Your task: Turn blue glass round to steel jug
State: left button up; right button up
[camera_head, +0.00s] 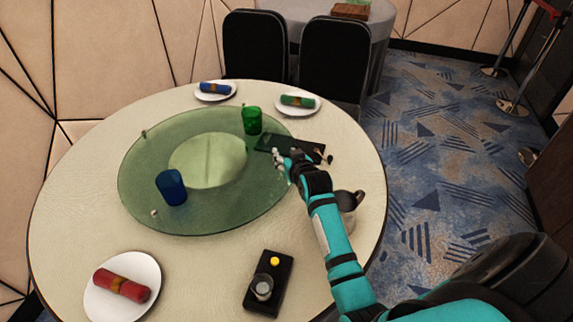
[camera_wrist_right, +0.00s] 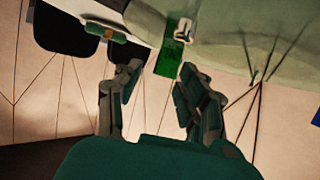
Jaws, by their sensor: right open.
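The blue glass (camera_head: 172,188) stands on the near left part of the green glass turntable (camera_head: 135,178). A jug (camera_head: 347,200) with a dark handle, probably the steel jug, stands on the table's right side, partly hidden behind my right arm. My right gripper (camera_head: 283,162) is open at the turntable's right edge, well apart from the blue glass. In the wrist view, the open fingers of my right gripper (camera_wrist_right: 160,88) show with nothing held between them. A green glass (camera_head: 252,120) stands at the turntable's back edge; it also shows beyond the fingers in the wrist view (camera_wrist_right: 169,58). My left gripper is not in view.
Small pegs (camera_head: 154,212) stand on the turntable rim. A dark tray (camera_head: 305,145) lies just beyond my right gripper. Another black tray (camera_head: 262,300) holds a clear glass and a yellow item. Plates (camera_head: 148,270) with rolled napkins sit around the table. Chairs (camera_head: 255,45) stand behind.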

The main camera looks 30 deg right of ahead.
jog(key=shift+r, duration=2.75)
